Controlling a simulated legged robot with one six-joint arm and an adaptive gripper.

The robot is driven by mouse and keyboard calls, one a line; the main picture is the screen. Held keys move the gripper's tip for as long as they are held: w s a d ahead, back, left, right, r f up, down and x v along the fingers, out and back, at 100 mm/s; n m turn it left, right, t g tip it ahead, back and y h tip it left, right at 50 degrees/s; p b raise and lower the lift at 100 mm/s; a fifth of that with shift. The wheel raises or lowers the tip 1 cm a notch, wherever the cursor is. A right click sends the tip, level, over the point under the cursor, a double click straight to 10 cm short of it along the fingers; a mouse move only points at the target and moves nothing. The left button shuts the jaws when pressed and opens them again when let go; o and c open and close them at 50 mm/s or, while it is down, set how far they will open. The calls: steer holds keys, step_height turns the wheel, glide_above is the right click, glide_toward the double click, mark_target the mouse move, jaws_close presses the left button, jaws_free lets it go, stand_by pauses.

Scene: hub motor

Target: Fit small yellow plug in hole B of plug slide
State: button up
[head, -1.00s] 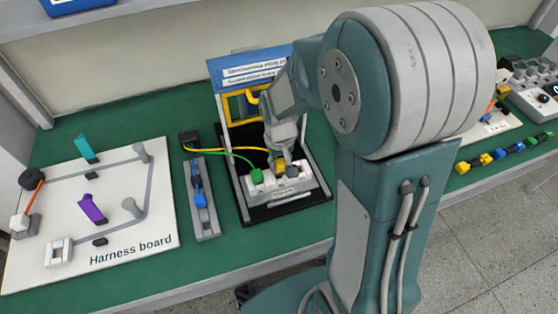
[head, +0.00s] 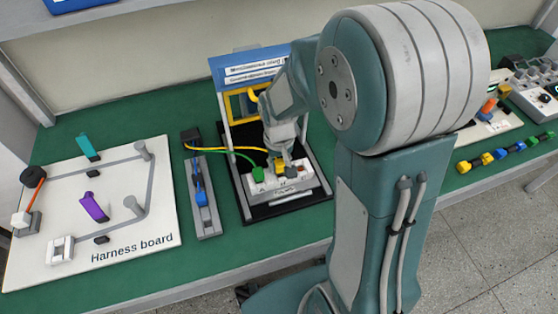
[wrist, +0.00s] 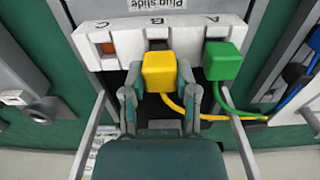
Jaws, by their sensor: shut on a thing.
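The small yellow plug (wrist: 159,72) is between the fingers of my gripper (wrist: 160,88) in the wrist view, with a yellow cable running off to the right. My gripper is shut on it. The plug is in line with hole B (wrist: 158,44) of the white plug slide (wrist: 130,33), at its near edge. I cannot tell how far it is in. A green plug (wrist: 222,61) sits at hole A on the right. Hole C (wrist: 108,47) on the left shows orange inside. In the head view my gripper (head: 280,158) is over the plug slide (head: 262,186), and the plug is mostly hidden.
A green cable (head: 232,151) runs close beside the yellow one. A grey rail with a blue plug (head: 201,199) stands left of the slide. The harness board (head: 70,240) lies farther left. A yellow frame (head: 236,106) stands behind the slide.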

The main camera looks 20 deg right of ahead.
steer(key=shift+f, duration=0.35)
steer(key=o, duration=1.1)
step_height(320, 180, up, 12)
steer(key=shift+a+f, duration=0.1)
steer(key=s+r+t, duration=0.2)
steer(key=s+r, duration=0.1)
steer(key=s, duration=0.1)
steer(key=s+r+t, duration=0.1)
steer(key=s+r, duration=0.1)
steer(key=s, duration=0.3)
steer(key=s+r+t, duration=0.2)
steer(key=s+r, duration=0.1)
steer(key=s, duration=0.2)
steer(key=shift+s+r+t, duration=0.1)
steer(key=shift+r+t, duration=0.2)
steer(key=shift+r, duration=0.05)
